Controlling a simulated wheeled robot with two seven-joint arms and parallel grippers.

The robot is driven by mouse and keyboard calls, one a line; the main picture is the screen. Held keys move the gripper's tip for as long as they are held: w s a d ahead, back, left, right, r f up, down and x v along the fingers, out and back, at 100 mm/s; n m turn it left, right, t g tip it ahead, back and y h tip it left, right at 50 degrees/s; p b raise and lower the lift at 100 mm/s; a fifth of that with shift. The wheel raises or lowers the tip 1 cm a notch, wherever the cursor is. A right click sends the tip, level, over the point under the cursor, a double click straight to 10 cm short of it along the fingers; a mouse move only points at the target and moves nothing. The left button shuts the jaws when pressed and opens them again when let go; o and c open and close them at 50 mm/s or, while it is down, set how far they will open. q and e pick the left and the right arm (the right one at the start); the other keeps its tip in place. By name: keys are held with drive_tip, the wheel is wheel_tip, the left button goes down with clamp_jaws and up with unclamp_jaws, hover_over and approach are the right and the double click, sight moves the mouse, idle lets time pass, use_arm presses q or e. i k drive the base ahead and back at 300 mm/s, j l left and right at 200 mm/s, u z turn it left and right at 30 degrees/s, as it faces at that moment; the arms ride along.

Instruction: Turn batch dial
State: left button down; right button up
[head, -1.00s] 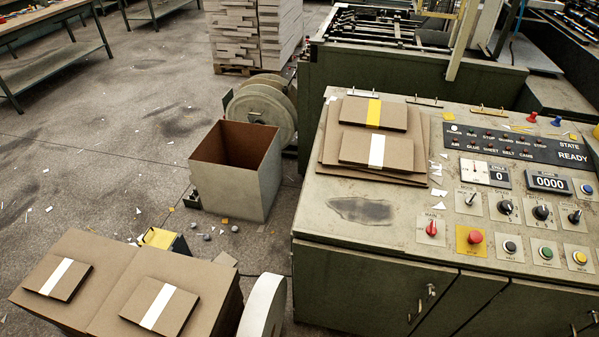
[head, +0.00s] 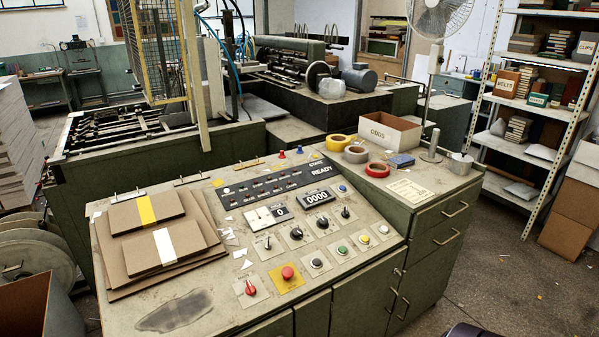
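A sloped control panel (head: 225,262) fills the middle of the head view. A counter (head: 317,197) reads 0000, and the status strip (head: 275,187) shows READY. A red rotary switch (head: 250,288) sits at lower left, beside a red button (head: 287,272) on a yellow plate.
Banded brown board stacks (head: 165,245) lie on the panel's left. Tape rolls (head: 356,154) and an ODDS box (head: 388,133) stand on the cabinet at right. A fan (head: 432,90) rises behind. Open floor (head: 500,270) lies at right, before a shelf rack (head: 535,110).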

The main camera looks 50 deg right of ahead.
sight(323, 223)
drive_tip(key=z, duration=1.75)
